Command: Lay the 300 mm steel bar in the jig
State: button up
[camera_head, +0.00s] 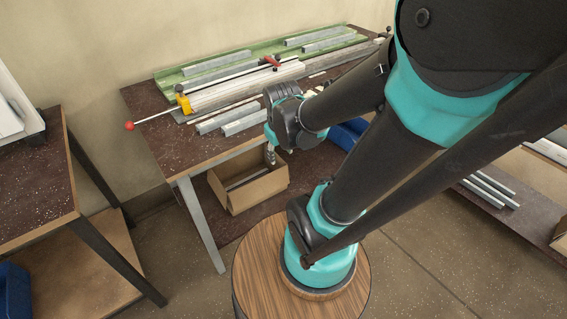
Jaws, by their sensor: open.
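The jig (183,100) lies lengthwise on the brown bench, with a yellow block and a red ball handle at its left end and a red lever near its middle. Several grey metal bars lie about; I cannot tell which is the 300 mm one. Two short grey bars (230,119) lie at the bench's front edge, in front of the jig. More grey bars (218,66) lie in a green tray (262,48) behind it. My gripper (270,157) hangs just off the front edge, right of the two short bars, small and partly hidden by my wrist. It is open, with nothing seen in it.
A cardboard box (258,196) with thin bars stands on the lower shelf below my gripper. A blue bin (346,134) sits partly behind my arm. A second table (40,180) stands at left. Thin bars (490,190) lie on a low surface at right.

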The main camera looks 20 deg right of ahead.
jog(key=shift+o, duration=0.4)
jog(key=s+f+m, duration=0.2)
jog(key=s+m, duration=0.1)
jog(key=shift+t+y, duration=0.3)
jog(key=shift+y, duration=0.1)
jog(key=shift+s+m, duration=0.1)
jog(key=shift+m, duration=0.4)
jog(key=m+g+h, duration=0.1)
jog(key=m+h, duration=0.7)
jog(key=m, duration=0.6)
send_near(260, 113)
jog(key=x, duration=0.3)
jog(key=shift+d+r, duration=0.1)
jog(key=shift+d, duration=0.2)
jog(key=shift+a+f+x, duration=0.1)
jog(key=shift+x, duration=1.25)
jog(key=shift+a+f+x, duration=0.1)
jog(key=shift+x, duration=1.2)
grip_shut()
